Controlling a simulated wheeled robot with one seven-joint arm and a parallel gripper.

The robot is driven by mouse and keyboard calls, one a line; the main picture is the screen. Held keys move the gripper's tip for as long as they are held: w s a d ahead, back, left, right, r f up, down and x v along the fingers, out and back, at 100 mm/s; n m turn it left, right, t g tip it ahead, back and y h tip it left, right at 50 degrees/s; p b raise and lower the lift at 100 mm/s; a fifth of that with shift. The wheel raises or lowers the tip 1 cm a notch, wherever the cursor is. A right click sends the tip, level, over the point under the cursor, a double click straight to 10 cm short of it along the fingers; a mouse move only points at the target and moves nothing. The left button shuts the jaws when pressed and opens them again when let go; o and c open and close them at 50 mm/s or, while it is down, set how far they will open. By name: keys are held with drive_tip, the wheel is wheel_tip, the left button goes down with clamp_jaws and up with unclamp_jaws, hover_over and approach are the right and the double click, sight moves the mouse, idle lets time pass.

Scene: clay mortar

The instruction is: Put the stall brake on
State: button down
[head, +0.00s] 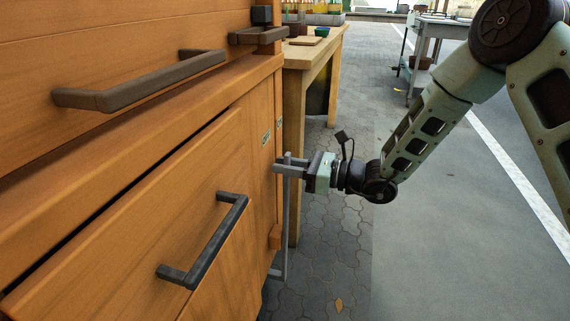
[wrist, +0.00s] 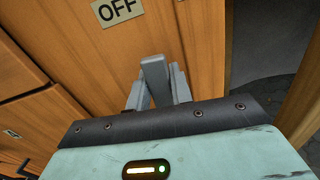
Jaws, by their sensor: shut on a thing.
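The brake lever (head: 286,222) is a grey upright bar at the right end of the wooden stall. My gripper (head: 288,165) reaches in from the right and is shut on the lever's upper part. In the wrist view the lever's grey end (wrist: 154,72) sits between my two grey fingers. An "OFF" label (wrist: 117,10) is on the wood close to the lever there. A second small label (wrist: 11,133) shows at the lower left, too small to read. The fingers partly hide the lever, and its lower mounting is unclear.
The stall front has a dark upper handle (head: 140,82) and a lower handle (head: 205,240). A wooden table (head: 300,75) stands just behind the stall. A grey cart (head: 438,32) is farther back. The paved ground right of the lever is open.

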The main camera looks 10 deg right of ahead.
sight(280, 155)
drive_tip(key=w+m+p, duration=0.1)
drive_tip(key=w+d+p, duration=0.1)
drive_tip(key=w, duration=0.1)
drive_tip(key=w+d+m+p, duration=0.1)
drive_tip(key=shift+w+f+m+p, duration=0.3)
drive_tip(key=shift+w+f+p, duration=0.05)
drive_tip(key=shift+w+d+f, duration=0.15)
drive_tip(key=shift+w+f, duration=0.15)
drive_tip(key=shift+w, duration=0.05)
drive_tip(key=shift+m, duration=0.3)
drive_tip(key=c, duration=1.2)
unclamp_jaws()
drive_tip(key=shift+c, duration=0.2)
drive_tip(key=p+v, duration=0.4)
drive_tip(key=v, duration=1.3)
drive_tip(key=shift+d+p, duration=0.25)
drive_tip(key=shift+p, duration=0.05)
drive_tip(key=shift+s, duration=0.1)
drive_tip(key=shift+a, duration=0.1)
